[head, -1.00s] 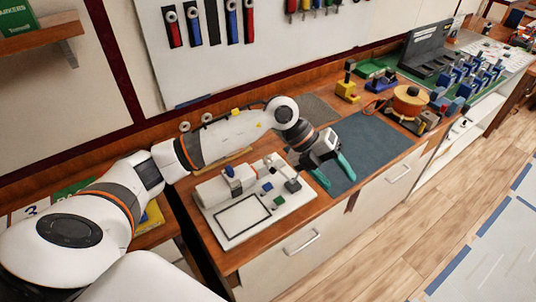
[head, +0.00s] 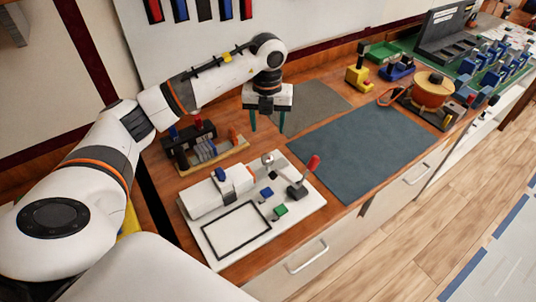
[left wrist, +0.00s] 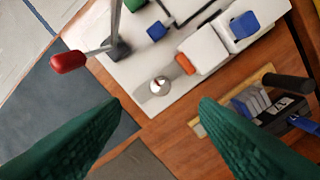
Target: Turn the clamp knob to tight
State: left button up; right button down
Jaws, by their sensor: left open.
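The white fixture board (head: 232,258) lies on the wooden bench, and it also shows in the left wrist view (left wrist: 130,68). A small round silver knob (head: 267,160) with a red mark, apparently the clamp knob, stands near its back edge. In the left wrist view the knob (left wrist: 160,85) lies just beyond and between my fingertips, untouched. My left gripper (head: 268,122) points down with green fingers apart and empty, behind the board and the knob. My right gripper is not in view.
A red-handled lever (head: 304,175) rises from the board right of the knob. A breaker block (head: 190,140) stands left of my gripper. A blue-grey mat (head: 360,150) and a smaller grey mat (head: 318,105) lie clear to the right.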

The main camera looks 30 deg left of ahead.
aim_at(267, 156)
pick_arm(q)
jog(key=f+p, duration=0.1)
jog(key=f, duration=0.3)
jog(key=f+p, duration=0.1)
jog(key=f, duration=0.6)
jog(key=shift+w+a+f+p, duration=0.25)
jog(key=shift+w+f+p, duration=0.1)
jog(key=shift+p, duration=0.05)
jog(key=shift+f, duration=0.65)
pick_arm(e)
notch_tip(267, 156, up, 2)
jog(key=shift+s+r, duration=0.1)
